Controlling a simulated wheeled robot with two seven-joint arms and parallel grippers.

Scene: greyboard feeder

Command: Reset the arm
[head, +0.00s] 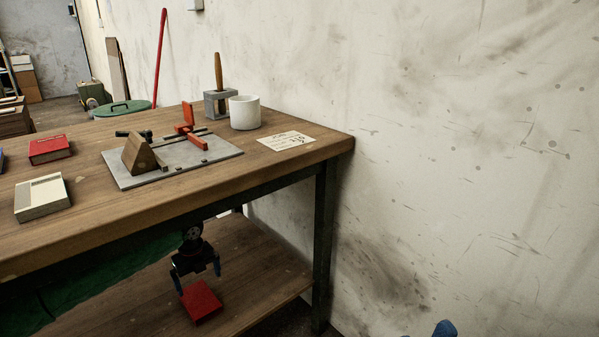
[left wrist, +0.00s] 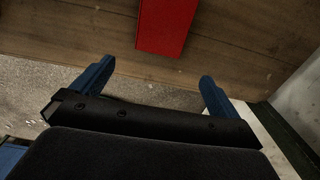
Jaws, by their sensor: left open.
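My left gripper (head: 198,281) is under the table top, over the lower shelf, with its blue fingers spread. In the left wrist view the gripper (left wrist: 157,78) is open, with nothing between its fingers. A red box (head: 201,302) lies on the lower shelf, just below and beyond the fingertips in the head view. The red box (left wrist: 165,25) also shows at the top of the left wrist view, apart from the fingers. A blue tip (head: 445,328) at the bottom edge of the head view looks like part of my right gripper; the rest is out of frame.
The wooden table top (head: 235,183) hangs over the lower shelf (head: 262,268), with a dark leg (head: 326,235) at the right. On top are a grey feeder plate (head: 215,158), a white cup (head: 244,112), a red box (head: 50,149) and a cream box (head: 41,197). A wall stands behind.

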